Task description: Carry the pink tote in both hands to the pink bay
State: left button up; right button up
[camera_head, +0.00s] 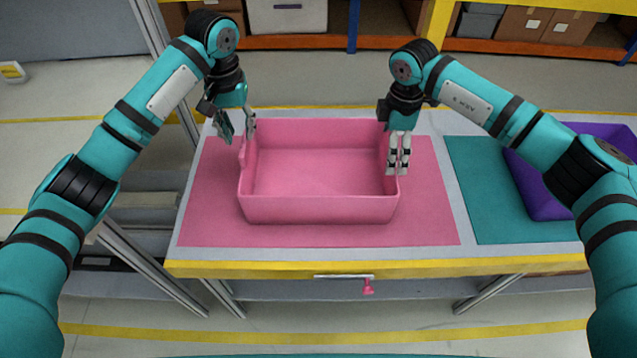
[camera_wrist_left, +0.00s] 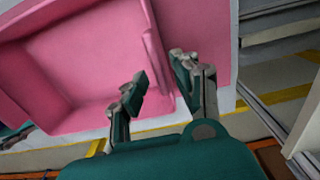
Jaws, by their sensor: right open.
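The pink tote (camera_head: 318,210) is empty and sits upright within the pink bay (camera_head: 425,222), a pink mat on the table. My left gripper (camera_head: 238,130) is at the tote's left wall, fingers spread. In the left wrist view my left gripper (camera_wrist_left: 160,82) has one finger on the inner side of the tote's wall (camera_wrist_left: 155,52) and one on the outer side, with gaps showing. My right gripper (camera_head: 399,168) is open and points down at the tote's right wall. Whether its fingers touch the wall is hard to tell.
A purple tote (camera_head: 545,200) stands on a teal mat (camera_head: 482,205) at the right. The table's yellow front edge (camera_head: 370,267) has a small pink tag (camera_head: 368,287) below it. Shelves with boxes (camera_head: 525,24) line the back. Pink mat is bare around the tote.

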notch_tip(320, 180, up, 12)
dwell(0.6)
